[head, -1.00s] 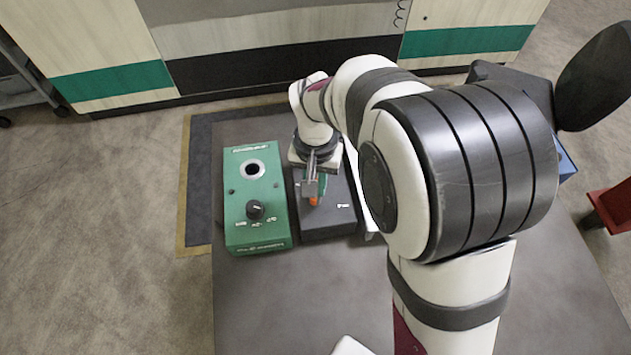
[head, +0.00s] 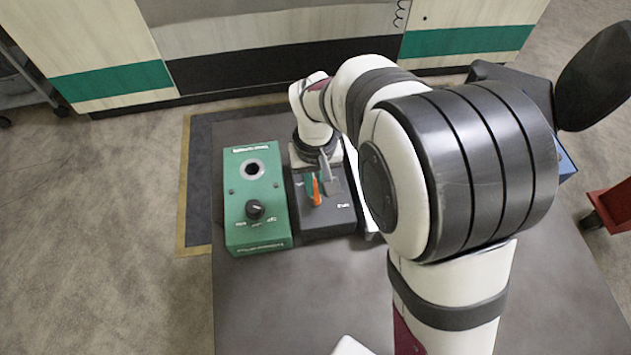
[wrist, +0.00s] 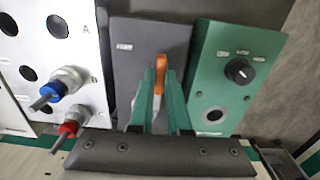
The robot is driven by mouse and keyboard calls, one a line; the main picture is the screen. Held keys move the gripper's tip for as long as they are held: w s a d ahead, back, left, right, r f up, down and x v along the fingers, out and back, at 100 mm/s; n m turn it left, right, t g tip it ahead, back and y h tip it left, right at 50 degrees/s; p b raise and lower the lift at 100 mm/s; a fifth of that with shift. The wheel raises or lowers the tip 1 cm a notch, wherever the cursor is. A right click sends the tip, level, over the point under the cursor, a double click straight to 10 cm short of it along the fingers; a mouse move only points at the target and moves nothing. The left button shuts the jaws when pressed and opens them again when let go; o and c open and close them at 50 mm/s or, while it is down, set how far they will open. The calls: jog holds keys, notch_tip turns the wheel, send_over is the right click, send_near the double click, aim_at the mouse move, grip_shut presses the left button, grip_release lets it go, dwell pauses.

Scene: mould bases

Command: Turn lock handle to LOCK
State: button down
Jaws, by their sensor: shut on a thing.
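The orange lock handle (head: 316,191) is on a dark box (head: 328,222) in the middle of the head view. It also shows in the wrist view (wrist: 158,82), pointing up the picture. My gripper (wrist: 160,70) is shut on the handle, with one green finger on each side of it. In the head view my gripper (head: 317,184) is over the dark box, with the handle showing between a green part and a grey part. White labels on the box are too small to read. The handle's base is hidden by my gripper.
A green box (head: 238,208) with a black knob (head: 255,209) and a round hole stands close on the left. In the wrist view, a white panel (wrist: 83,22) carries a blue connector (wrist: 68,81) and a red connector (wrist: 75,122). The table front (head: 290,300) is clear.

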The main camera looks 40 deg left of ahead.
aim_at(315, 189)
jog(key=c, duration=0.9)
grip_release()
notch_tip(315, 189, up, 16)
jog(key=shift+f, duration=0.1)
jog(key=d+m, duration=0.5)
jog(key=d, duration=0.9)
jog(key=s+d+f+m, duration=0.1)
jog(key=s+d+m, duration=0.2)
jog(key=s+d, duration=0.1)
jog(key=s+d+f+m+y, duration=0.1)
jog(key=s+d+f+m, duration=0.1)
jog(key=s+d+m, duration=0.1)
jog(key=s+d+f+m, duration=0.1)
jog(key=s+d+m, duration=0.2)
jog(key=s+d, duration=0.2)
jog(key=shift+d+f+m+y, duration=0.4)
jog(key=shift+d, duration=0.1)
